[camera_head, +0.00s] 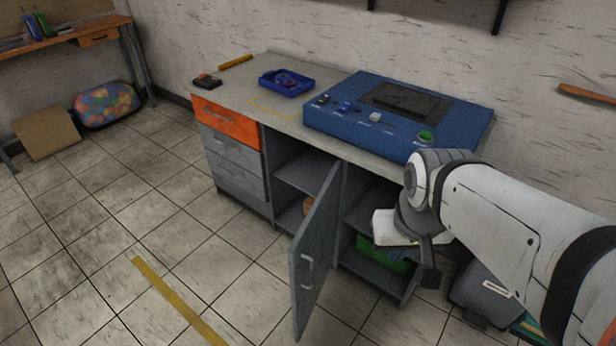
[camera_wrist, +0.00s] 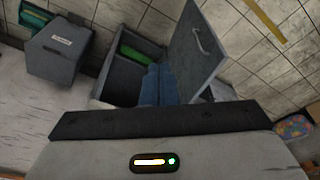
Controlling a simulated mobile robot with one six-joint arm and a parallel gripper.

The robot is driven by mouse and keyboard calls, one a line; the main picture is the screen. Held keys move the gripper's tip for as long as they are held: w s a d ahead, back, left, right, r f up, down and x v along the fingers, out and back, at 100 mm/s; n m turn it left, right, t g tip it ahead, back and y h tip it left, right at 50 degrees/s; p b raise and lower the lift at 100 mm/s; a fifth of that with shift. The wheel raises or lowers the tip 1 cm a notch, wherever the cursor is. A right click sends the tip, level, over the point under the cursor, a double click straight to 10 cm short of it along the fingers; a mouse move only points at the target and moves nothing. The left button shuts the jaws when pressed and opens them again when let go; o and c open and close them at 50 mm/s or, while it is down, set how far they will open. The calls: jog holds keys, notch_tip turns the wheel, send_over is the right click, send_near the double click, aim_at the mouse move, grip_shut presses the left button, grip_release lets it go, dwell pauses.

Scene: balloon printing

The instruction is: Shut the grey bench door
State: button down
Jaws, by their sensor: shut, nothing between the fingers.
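The grey bench door (camera_head: 317,240) stands wide open, sticking out from the middle divider of the bench cabinet (camera_head: 360,205). Its handle (camera_head: 307,271) is on the face turned left, near the free edge. The door also shows in the wrist view (camera_wrist: 193,62), its handle (camera_wrist: 202,40) visible near the top. My gripper (camera_head: 431,275) is right of the door, in front of the open right compartment, apart from the handle. In the wrist view my gripper (camera_wrist: 158,72) has its blue-grey fingers together and empty, pointing towards the cabinet.
A green crate (camera_head: 385,258) sits inside the right compartment. A blue machine (camera_head: 390,118) and a blue tray (camera_head: 286,82) stand on the bench top. A grey bin (camera_head: 484,292) stands right of the bench. The tiled floor left of the door is clear apart from a yellow strip (camera_head: 180,302).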

jog(key=m+y+b, duration=0.6)
jog(key=m+y, duration=0.2)
jog(key=m, duration=1.4)
send_near(300, 256)
notch_tip(300, 256, down, 4)
jog(key=shift+w+a+f+t+p, duration=0.1)
jog(key=shift+w+a+t+p, duration=0.15)
jog(key=shift+a, duration=0.65)
jog(key=shift+w+a+f+t+p, duration=0.1)
jog(key=shift+w+a+t+p, duration=0.15)
jog(key=shift+a, duration=0.65)
